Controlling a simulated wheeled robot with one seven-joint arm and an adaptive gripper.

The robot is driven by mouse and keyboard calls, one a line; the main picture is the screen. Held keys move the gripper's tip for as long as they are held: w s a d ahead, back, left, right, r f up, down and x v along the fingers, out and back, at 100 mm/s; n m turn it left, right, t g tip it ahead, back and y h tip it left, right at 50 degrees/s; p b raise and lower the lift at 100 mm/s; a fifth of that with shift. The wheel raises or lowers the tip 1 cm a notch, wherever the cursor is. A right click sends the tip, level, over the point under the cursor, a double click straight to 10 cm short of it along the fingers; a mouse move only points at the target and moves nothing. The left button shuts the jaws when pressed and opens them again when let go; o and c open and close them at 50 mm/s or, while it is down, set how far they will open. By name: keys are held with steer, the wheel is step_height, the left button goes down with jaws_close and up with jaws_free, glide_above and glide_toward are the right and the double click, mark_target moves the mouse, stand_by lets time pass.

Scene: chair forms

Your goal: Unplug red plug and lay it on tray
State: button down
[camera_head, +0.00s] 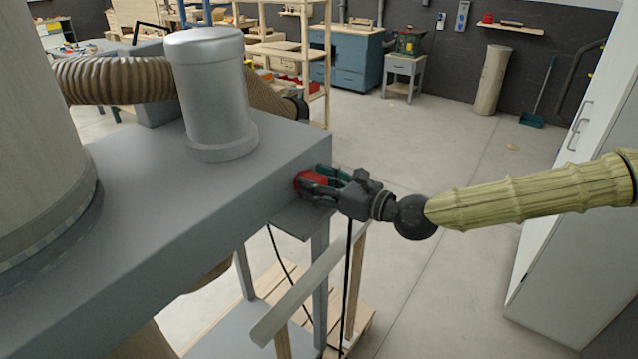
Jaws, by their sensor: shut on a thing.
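The red plug (311,180) is at the end face of the grey machine cabinet (220,195), near its right corner. My gripper (320,187) reaches in from the right and is shut on the red plug. The fingers cover part of the plug, and I cannot tell whether it is still seated in a socket. A green part (338,175) shows just behind the fingers. A grey tray or small shelf (300,222) sticks out below the gripper. Its surface is partly hidden, and black cords hang past it.
A grey cylinder (212,100) and a ribbed hose (115,80) stand on or behind the cabinet top. A pale wooden bar (308,285) juts out below my gripper. A white cabinet (580,220) stands at the right. Open floor (430,150) lies between.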

steer(key=c, duration=0.6)
jaws_free()
steer(key=shift+s+d, duration=0.1)
steer(key=shift+d, duration=0.05)
steer(key=shift+v, duration=5.9)
